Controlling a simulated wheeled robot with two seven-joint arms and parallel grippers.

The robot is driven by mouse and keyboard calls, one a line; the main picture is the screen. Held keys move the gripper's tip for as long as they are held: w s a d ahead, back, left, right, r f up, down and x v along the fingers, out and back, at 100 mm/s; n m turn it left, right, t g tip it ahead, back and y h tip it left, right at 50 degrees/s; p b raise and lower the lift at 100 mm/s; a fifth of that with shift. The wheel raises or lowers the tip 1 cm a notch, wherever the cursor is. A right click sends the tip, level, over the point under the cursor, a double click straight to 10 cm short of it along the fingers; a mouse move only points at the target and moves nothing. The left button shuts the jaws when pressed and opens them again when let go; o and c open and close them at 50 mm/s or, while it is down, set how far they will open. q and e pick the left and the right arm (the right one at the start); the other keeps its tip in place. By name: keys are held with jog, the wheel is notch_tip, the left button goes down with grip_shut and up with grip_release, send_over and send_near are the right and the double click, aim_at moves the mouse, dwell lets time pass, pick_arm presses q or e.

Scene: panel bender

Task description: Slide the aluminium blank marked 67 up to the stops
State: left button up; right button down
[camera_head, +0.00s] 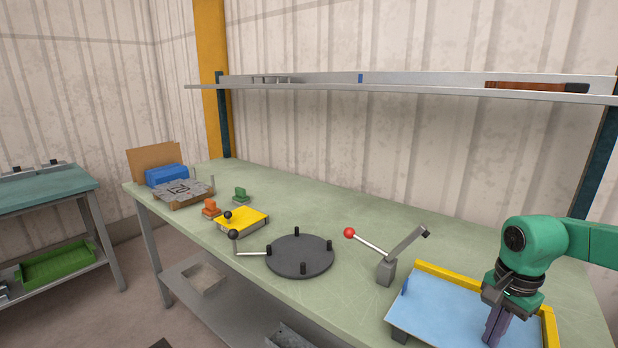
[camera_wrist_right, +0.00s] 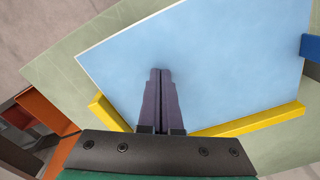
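A flat light-blue sheet (camera_head: 440,312) lies on the bench at the front right; it fills much of the right wrist view (camera_wrist_right: 215,65). I see no number on it, so I cannot confirm it is blank 67. Yellow stop bars run along its back edge (camera_head: 460,276) and right side (camera_head: 548,328), and also show in the right wrist view (camera_wrist_right: 245,122). I cannot tell whether the sheet touches them. My right gripper (camera_head: 492,338) points down over the sheet near the bars; its fingers (camera_wrist_right: 160,72) are together, with nothing visible between them. Contact with the sheet is unclear. My left gripper is out of view.
A small blue block (camera_head: 405,286) stands at the sheet's left edge. A red-knobbed lever (camera_head: 350,232) is just beyond, left of it. A dark round plate with pegs (camera_head: 300,257) and a yellow block (camera_head: 242,220) stand further left. A shelf (camera_head: 400,88) hangs above.

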jog(key=shift+w+d+f, duration=0.1)
jog(key=shift+w+d, duration=0.05)
jog(key=shift+r, duration=0.35)
notch_tip(320, 180, up, 6)
jog(key=p, duration=0.4)
jog(key=shift+w+r, duration=0.1)
jog(key=shift+r, duration=0.15)
jog(key=shift+f, duration=0.1)
